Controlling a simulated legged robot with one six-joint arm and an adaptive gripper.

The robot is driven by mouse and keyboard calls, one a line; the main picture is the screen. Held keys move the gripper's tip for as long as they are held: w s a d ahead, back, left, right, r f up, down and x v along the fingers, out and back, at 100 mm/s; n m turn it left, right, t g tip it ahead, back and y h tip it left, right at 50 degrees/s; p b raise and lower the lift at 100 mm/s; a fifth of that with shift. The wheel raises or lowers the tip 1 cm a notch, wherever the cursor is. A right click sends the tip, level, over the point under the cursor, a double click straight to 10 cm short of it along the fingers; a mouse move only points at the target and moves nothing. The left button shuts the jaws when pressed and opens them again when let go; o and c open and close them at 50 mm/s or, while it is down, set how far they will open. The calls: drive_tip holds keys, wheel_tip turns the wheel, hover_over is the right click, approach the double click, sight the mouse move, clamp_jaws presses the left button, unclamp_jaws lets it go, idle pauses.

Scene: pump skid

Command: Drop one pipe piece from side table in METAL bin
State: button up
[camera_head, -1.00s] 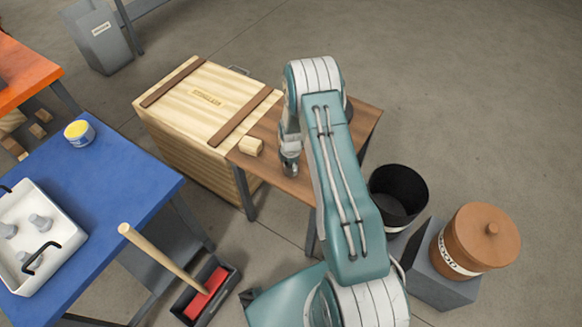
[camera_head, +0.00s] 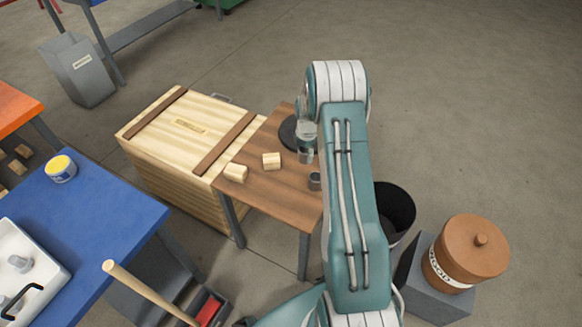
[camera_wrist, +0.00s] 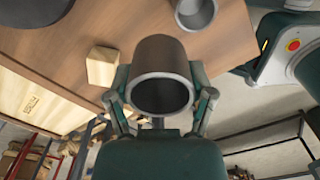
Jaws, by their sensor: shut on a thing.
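My gripper (camera_wrist: 163,90) is shut on a grey pipe piece (camera_wrist: 162,52), whose open end faces the wrist camera. In the head view my gripper (camera_head: 305,150) is over the wooden side table (camera_head: 262,190). A second grey pipe piece (camera_head: 314,181) stands on the table near its right edge, partly beside my arm; it also shows in the wrist view (camera_wrist: 196,12). A grey bin (camera_head: 80,70) with a pale label stands on the floor at the upper left; its label is too small to read.
Two wood blocks (camera_head: 235,173) (camera_head: 271,160) and a dark round disc (camera_head: 290,134) are on the table. A wooden crate (camera_head: 180,130) adjoins it. A black bin (camera_head: 398,208) and a lidded brown pot marked WOOD (camera_head: 465,255) stand right. A blue table (camera_head: 100,215) is left.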

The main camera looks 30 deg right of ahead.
drive_tip(key=shift+w+d+r, duration=0.1)
drive_tip(key=shift+d+r, duration=0.15)
drive_tip(key=shift+d, duration=0.3)
drive_tip(key=shift+w+d+r, duration=0.1)
drive_tip(key=shift+d+r, duration=0.1)
drive_tip(key=shift+d, duration=0.3)
drive_tip(key=shift+a, duration=0.1)
